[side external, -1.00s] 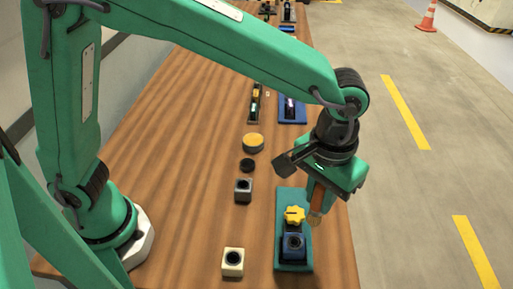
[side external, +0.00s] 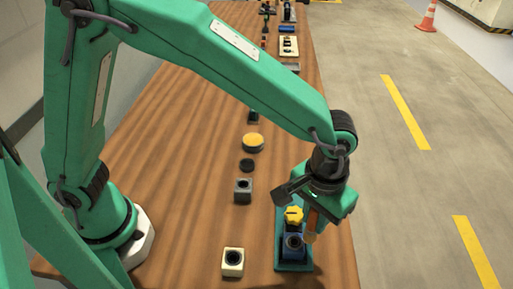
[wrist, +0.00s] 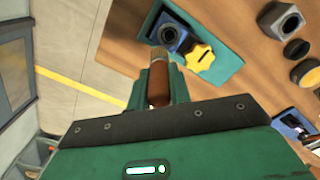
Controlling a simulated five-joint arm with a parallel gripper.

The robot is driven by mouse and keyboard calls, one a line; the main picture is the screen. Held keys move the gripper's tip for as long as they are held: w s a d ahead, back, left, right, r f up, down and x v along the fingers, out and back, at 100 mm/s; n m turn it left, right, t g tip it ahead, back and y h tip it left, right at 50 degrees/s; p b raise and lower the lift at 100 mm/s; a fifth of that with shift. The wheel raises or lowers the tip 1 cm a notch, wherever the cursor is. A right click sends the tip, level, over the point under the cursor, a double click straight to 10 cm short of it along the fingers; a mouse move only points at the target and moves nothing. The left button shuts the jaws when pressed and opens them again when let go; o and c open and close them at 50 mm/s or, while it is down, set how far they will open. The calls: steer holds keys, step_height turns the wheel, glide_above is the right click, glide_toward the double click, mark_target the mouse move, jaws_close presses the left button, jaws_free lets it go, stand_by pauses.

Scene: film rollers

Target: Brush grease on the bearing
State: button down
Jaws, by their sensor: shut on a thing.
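My gripper (side external: 314,208) is shut on a brush with a brown handle, and it points down. In the wrist view, the brush (wrist: 158,88) sits between my gripper's fingers (wrist: 159,82), with its pale bristle end at the edge of the blue bearing block (wrist: 172,30). I cannot tell whether the bristles touch it. The bearing block (side external: 293,248) has a dark round opening and sits on a teal plate (side external: 281,264). A yellow lobed knob (side external: 293,214) stands beside the block on the same plate; it also shows in the wrist view (wrist: 200,57).
Left of the plate are a cream block (side external: 232,262) and a grey block (side external: 243,190), each with a round opening. A black disc (side external: 246,165) and a round orange-topped tin (side external: 253,141) lie farther back. More fixtures line the bench's far end. Bare wood lies at left.

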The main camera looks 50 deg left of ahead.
steer(key=shift+f, duration=0.6)
steer(key=shift+s+a+f, duration=0.2)
steer(key=shift+f, duration=0.05)
steer(key=shift+s+a, duration=1.75)
steer(key=shift+w+d+f, duration=0.1)
steer(key=shift+w+d, duration=1.8)
steer(key=shift+s+a, duration=1.95)
steer(key=shift+w+d, duration=1.85)
steer(key=shift+d, duration=0.05)
steer(key=shift+w+d+r, duration=0.15)
steer(key=shift+r, duration=4)
